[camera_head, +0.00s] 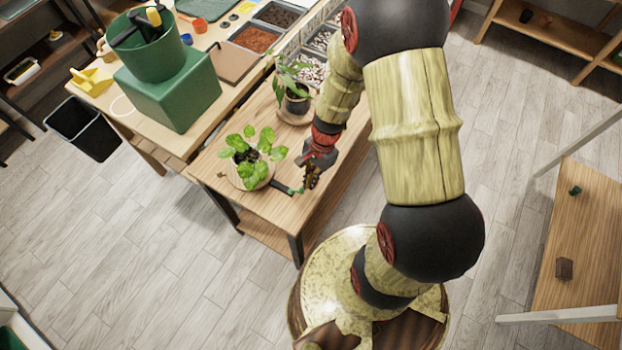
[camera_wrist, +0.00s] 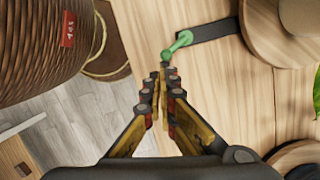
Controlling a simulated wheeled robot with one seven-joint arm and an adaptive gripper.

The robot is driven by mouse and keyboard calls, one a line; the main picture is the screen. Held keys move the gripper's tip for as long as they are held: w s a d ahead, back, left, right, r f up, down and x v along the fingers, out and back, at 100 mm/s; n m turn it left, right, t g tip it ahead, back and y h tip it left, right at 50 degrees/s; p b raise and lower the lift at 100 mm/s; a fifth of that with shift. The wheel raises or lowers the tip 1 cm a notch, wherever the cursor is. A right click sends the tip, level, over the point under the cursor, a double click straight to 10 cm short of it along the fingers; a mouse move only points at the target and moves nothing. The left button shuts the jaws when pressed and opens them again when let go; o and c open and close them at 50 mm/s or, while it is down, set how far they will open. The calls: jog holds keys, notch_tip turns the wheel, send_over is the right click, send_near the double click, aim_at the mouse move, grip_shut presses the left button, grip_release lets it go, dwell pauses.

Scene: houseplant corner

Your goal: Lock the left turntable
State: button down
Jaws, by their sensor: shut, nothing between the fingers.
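The left turntable (camera_head: 234,181) is a round wooden disc on the low bench, with a leafy potted plant (camera_head: 252,158) on it. In the wrist view the disc (camera_wrist: 262,42) is at the upper right, partly cut off. A dark bar (camera_wrist: 212,32) runs from it to a small green lever (camera_wrist: 180,42), which also shows in the head view (camera_head: 296,191). The lever slants from the bar's end towards my fingertips. My gripper (camera_head: 311,184) is shut and empty; its fingertips (camera_wrist: 164,78) are just below the lever's lower end. I cannot tell whether they touch.
A second turntable (camera_head: 288,116) with another plant (camera_head: 297,92) stands farther back on the bench. Its disc edge shows at the lower right of the wrist view. A green box (camera_head: 168,92) and bucket stand on the adjoining table. The bench's front edge is close to my gripper.

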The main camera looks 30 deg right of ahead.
jog(key=shift+w, duration=0.1)
jog(key=shift+w+a, duration=0.35)
jog(key=shift+a, duration=0.35)
jog(key=shift+d, duration=0.15)
